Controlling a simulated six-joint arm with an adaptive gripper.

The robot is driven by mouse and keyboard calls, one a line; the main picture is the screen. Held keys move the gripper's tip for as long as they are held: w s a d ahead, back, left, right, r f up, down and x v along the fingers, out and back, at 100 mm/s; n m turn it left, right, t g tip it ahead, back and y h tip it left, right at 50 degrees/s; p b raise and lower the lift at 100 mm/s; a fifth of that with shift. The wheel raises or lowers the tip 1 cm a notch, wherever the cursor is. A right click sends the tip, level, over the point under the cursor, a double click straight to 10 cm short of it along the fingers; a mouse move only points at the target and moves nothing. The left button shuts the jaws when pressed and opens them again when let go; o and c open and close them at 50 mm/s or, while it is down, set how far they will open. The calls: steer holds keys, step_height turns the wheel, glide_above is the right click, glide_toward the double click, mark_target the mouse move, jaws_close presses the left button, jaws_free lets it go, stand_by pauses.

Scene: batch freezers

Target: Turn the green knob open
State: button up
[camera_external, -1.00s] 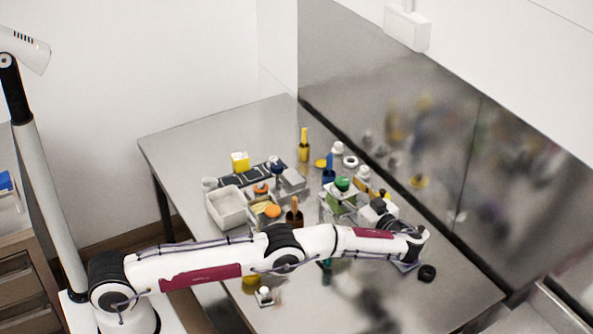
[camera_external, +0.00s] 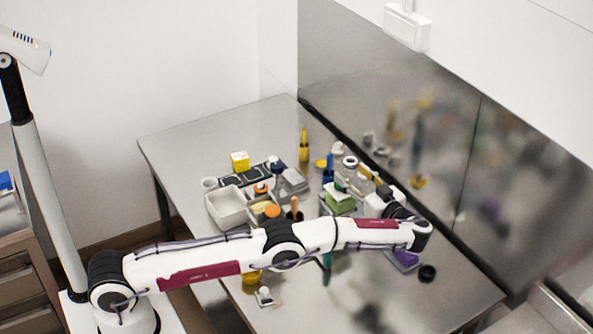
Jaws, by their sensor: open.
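A light green block-like thing (camera_external: 340,201) stands among the crowded items right of the middle of the table. The round green knob is not clearly visible; the end of my gripper overlaps that spot. My gripper (camera_external: 356,183) reaches in from the right, with the wrist bent back over the items and its fingers pointing left. It is open. The fingertips are small and blend with white things behind them, so I cannot tell whether they touch the knob.
A steel table (camera_external: 210,135) holds a white bin (camera_external: 226,208), a yellow cube (camera_external: 240,161), a yellow bottle (camera_external: 304,147) and a black ring (camera_external: 427,273). A purple item (camera_external: 404,258) lies below my wrist. A reflective steel wall (camera_external: 450,170) stands behind. The table's back left is clear.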

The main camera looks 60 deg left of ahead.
steer(key=shift+r, duration=0.65)
steer(key=shift+a+r+m+t, duration=1.2)
steer(key=shift+a+r+t, duration=0.85)
steer(key=shift+r, duration=2.4)
steer(key=shift+a+r+m+t, duration=1.35)
steer(key=shift+a+r, duration=1.15)
steer(key=shift+r, duration=1.95)
steer(key=s+d+f+m+t+h, duration=0.2)
steer(key=s+d+f+m+h, duration=0.1)
steer(key=f, duration=0.7)
steer(key=s+d+f+m+t+h, duration=0.2)
steer(key=s+d+f+m+h, duration=0.1)
steer(key=f+h, duration=0.5)
step_height(320, 180, down, 3)
steer(key=shift+d+f+m+t, duration=0.2)
steer(key=shift+d+m+t, duration=0.2)
steer(key=shift+d, duration=0.45)
steer(key=shift+a, duration=0.1)
